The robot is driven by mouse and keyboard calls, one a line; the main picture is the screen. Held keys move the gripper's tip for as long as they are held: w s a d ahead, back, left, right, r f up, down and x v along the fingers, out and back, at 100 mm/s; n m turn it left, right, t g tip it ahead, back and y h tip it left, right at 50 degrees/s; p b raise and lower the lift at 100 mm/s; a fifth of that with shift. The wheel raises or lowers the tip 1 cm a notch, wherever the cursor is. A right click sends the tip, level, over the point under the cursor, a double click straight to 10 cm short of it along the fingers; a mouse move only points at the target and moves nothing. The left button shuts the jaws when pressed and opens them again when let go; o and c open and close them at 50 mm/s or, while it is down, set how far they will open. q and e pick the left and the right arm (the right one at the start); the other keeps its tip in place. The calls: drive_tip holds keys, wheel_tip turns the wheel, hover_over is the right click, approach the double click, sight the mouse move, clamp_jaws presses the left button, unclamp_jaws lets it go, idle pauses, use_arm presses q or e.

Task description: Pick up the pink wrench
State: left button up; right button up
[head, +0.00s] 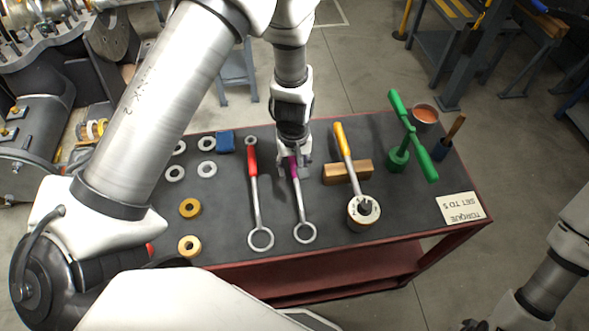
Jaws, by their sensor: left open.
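The pink wrench (299,205) lies on the dark top of the cart, its ring end toward the front edge and its magenta handle toward the back. My left gripper (294,163) is over the magenta handle, pointing down, with its jaws open. The fingers partly hide the handle, and I cannot tell whether they touch it. A red-handled wrench (254,195) lies just left of it. My right arm shows at the lower right, but its fingertips are not in view.
Right of the wrench are a wooden block (334,173), a yellow-handled tool (347,160) and a green T-shaped tool (411,137). Several washers (175,173) and a blue block (225,141) lie left. A torque sign (461,208) lies at the right edge of the cart (410,218).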

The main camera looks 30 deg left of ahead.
use_arm(q)
drive_tip(key=shift+w+a+f, duration=0.1)
drive_tip(key=shift+w+f, duration=0.1)
drive_tip(key=shift+f, duration=0.45)
drive_tip(key=shift+s+r, duration=0.1)
clamp_jaws()
wheel_tip(320, 180, up, 10)
drive_tip(key=shift+b, duration=0.45)
